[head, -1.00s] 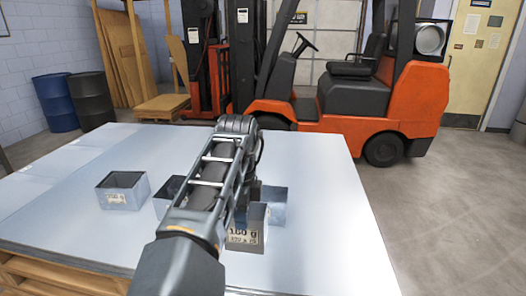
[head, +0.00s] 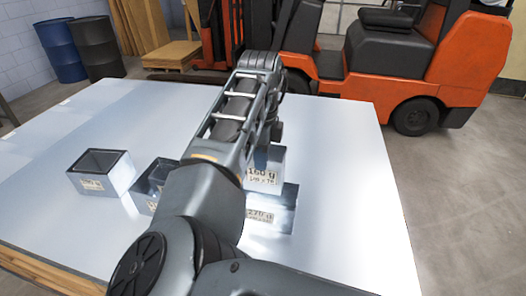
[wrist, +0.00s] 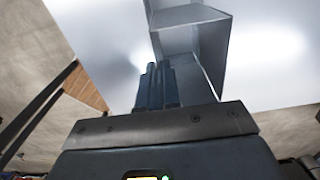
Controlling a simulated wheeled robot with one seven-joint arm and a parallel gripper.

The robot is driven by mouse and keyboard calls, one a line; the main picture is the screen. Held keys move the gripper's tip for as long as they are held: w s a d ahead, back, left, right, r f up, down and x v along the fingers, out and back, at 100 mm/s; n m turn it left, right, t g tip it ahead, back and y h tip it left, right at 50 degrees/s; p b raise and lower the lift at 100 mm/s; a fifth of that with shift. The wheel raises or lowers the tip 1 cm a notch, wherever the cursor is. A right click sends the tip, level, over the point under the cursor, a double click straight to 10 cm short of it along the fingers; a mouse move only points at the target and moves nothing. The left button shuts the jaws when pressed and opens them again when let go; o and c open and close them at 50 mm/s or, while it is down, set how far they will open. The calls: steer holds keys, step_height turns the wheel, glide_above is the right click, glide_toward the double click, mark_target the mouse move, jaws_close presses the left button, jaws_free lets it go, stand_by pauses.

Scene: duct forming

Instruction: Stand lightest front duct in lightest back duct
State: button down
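The duct labelled 160 g (head: 264,177) is a small open grey metal box at the tip of my arm, upright. My gripper (wrist: 157,88) has its fingers close together against a duct wall (wrist: 192,78) in the wrist view and appears shut on it; the arm hides it in the head view. The wider duct labelled 270 g (head: 268,213) is directly below the 160 g duct in the picture. I cannot tell whether the 160 g duct hovers above its opening or is partly inside. The left duct (head: 92,185) and a partly hidden middle duct (head: 143,200) have unreadable labels.
The ducts stand on a large pale sheet-metal table (head: 345,150). Its right side and far left are clear. An orange forklift (head: 450,50), blue drum (head: 61,52) and black drum (head: 97,48) stand behind it.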

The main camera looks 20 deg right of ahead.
mark_target(261, 185)
steer(key=shift+f+b, duration=2.55)
steer(key=shift+f, duration=2.1)
steer(key=c, duration=1.3)
jaws_free()
steer(key=shift+r, duration=0.1)
step_height(261, 185, up, 7)
steer(key=p, duration=0.6)
